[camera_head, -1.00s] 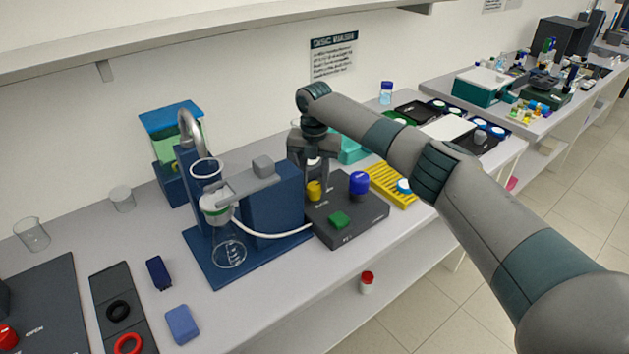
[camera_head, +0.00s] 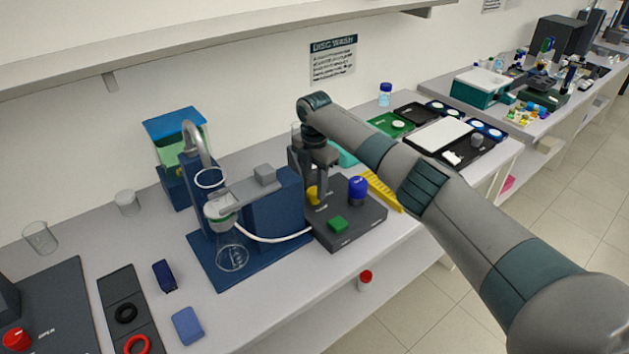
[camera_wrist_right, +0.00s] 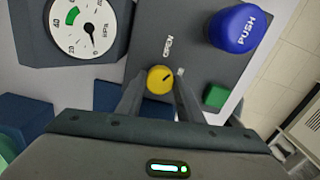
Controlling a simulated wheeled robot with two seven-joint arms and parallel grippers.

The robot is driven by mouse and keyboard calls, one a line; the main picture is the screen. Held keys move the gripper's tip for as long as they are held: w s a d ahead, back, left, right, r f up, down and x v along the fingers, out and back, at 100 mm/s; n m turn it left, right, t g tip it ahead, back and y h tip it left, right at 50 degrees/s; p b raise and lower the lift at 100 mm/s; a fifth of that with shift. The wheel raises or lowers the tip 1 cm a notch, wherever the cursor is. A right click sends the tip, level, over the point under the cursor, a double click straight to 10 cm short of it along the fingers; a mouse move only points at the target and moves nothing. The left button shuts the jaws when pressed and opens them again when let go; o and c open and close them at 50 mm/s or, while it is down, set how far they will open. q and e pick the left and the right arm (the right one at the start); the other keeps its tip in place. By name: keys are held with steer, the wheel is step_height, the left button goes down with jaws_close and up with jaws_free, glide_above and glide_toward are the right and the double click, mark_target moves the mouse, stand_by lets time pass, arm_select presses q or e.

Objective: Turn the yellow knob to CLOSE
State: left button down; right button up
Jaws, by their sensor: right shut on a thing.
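The yellow knob (camera_head: 312,195) sits on the dark control box (camera_head: 352,222), partly hidden by my right gripper (camera_head: 317,198). In the right wrist view the knob (camera_wrist_right: 160,79) lies between the two fingertips of the gripper (camera_wrist_right: 158,92), which is shut on it. A dark line on the knob's top points up and right, toward a small pale mark on the box. The word OPEN (camera_wrist_right: 168,45) is printed beyond the knob. No CLOSE label can be made out. My left gripper is not in view.
A blue PUSH button (camera_head: 358,186) and a green square button (camera_head: 338,223) stand close to the knob. A blue filtration stand with a flask (camera_head: 232,257) and white tube is just left. A pressure gauge (camera_wrist_right: 84,27) shows in the wrist view.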

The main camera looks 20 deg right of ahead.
steer(key=m+p, duration=0.3)
steer(key=m, duration=0.3)
steer(key=shift+r+p, duration=0.2)
steer(key=shift+p, duration=0.2)
steer(key=m+p, duration=0.1)
steer(key=m, duration=0.2)
steer(key=shift+m+p, duration=0.3)
steer(key=shift+p, duration=0.1)
steer(key=shift+f+m+p, duration=0.1)
steer(key=shift+m+p, duration=0.3)
steer(key=shift+m, duration=0.6)
steer(key=o, duration=1.1)
steer(key=shift+c, duration=0.2)
